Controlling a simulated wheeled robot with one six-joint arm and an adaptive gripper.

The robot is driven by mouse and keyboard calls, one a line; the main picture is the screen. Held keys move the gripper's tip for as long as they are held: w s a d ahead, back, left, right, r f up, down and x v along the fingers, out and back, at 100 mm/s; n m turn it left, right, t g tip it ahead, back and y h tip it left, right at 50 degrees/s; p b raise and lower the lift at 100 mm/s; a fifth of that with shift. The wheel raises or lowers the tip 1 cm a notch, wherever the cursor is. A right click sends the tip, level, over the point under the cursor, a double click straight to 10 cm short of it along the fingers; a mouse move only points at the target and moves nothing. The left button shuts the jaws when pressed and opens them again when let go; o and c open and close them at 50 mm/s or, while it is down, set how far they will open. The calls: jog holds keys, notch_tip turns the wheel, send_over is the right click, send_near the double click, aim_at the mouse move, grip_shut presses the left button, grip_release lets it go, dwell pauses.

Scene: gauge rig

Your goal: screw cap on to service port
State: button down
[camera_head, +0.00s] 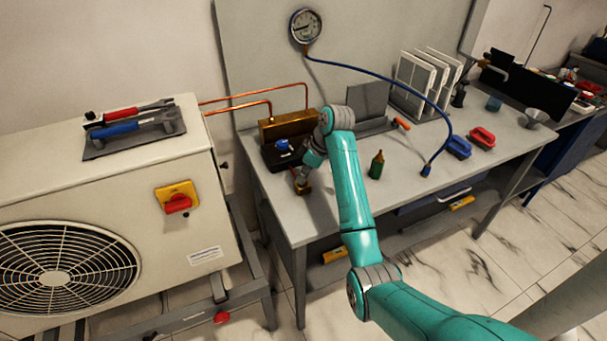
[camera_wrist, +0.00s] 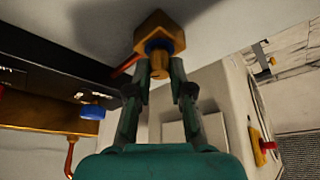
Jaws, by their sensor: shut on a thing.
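My gripper (camera_head: 303,180) points down at the near left part of the workbench. In the wrist view my gripper (camera_wrist: 160,66) is shut on the narrow stub of a brass fitting (camera_wrist: 152,30). The fitting has a wide angular body and a blue ring (camera_wrist: 157,45) at the base of the stub. The brass fitting shows low at the bench top in the head view (camera_head: 304,189); I cannot tell whether it touches the bench. A blue knob-like part (camera_head: 283,145) is by the black unit behind it, and shows in the wrist view (camera_wrist: 92,112). I cannot tell which part is the cap or the service port.
A brass block (camera_head: 287,126) with copper pipes is behind my gripper. A dark green bottle (camera_head: 377,165) stands to the right. A blue hose (camera_head: 386,80) runs from a gauge (camera_head: 305,26) to the bench. The outdoor unit (camera_head: 100,215) is at left.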

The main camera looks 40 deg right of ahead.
jog(key=c, duration=0.6)
grip_release()
jog(key=shift+a, duration=0.1)
jog(key=shift+c, duration=0.2)
